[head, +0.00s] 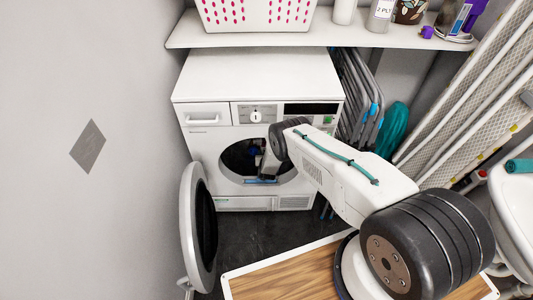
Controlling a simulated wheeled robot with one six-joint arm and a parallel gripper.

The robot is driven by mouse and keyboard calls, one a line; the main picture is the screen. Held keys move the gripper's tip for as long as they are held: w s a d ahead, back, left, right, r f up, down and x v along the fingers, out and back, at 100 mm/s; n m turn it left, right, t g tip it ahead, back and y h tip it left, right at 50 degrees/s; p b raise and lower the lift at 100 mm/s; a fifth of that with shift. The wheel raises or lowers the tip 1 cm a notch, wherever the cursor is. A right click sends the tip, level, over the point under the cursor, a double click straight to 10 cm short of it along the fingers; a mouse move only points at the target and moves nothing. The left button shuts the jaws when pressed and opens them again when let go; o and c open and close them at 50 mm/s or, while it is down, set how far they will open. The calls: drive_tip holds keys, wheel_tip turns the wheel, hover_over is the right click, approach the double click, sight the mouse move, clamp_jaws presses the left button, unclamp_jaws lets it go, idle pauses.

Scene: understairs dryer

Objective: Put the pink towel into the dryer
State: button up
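The white dryer (258,82) stands against the back wall. Its round door (198,228) is swung wide open to the left. My arm reaches from the lower right to the dryer's dark round opening (235,160). My gripper (265,172) is at the opening, low and right of its middle, and seems to reach into it. Its fingers are small and dark here, and I cannot tell whether they are open or hold anything. I see no pink towel in this view. Much of the drum's inside is dark or hidden by my arm.
A shelf (300,40) above the dryer holds a white basket with pink holes (255,14) and several bottles. Folded chairs (360,95) and ironing boards (470,95) lean at the right. A white basin (515,215) is at the right edge. Dark floor (250,235) shows before the dryer.

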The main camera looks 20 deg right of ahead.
drive_tip(key=shift+s+f, duration=0.3)
drive_tip(key=shift+f, duration=0.35)
drive_tip(key=o, duration=1.2)
drive_tip(key=shift+s+f, duration=0.1)
drive_tip(key=shift+s+a+r, duration=0.25)
drive_tip(key=shift+s, duration=0.2)
drive_tip(key=shift+s+a+r, duration=0.3)
drive_tip(key=shift+s+r, duration=0.45)
drive_tip(key=shift+s+a+r, duration=0.25)
drive_tip(key=shift+s+r, duration=0.45)
drive_tip(key=shift+s+a+r, duration=0.3)
drive_tip(key=shift+s+r, duration=0.45)
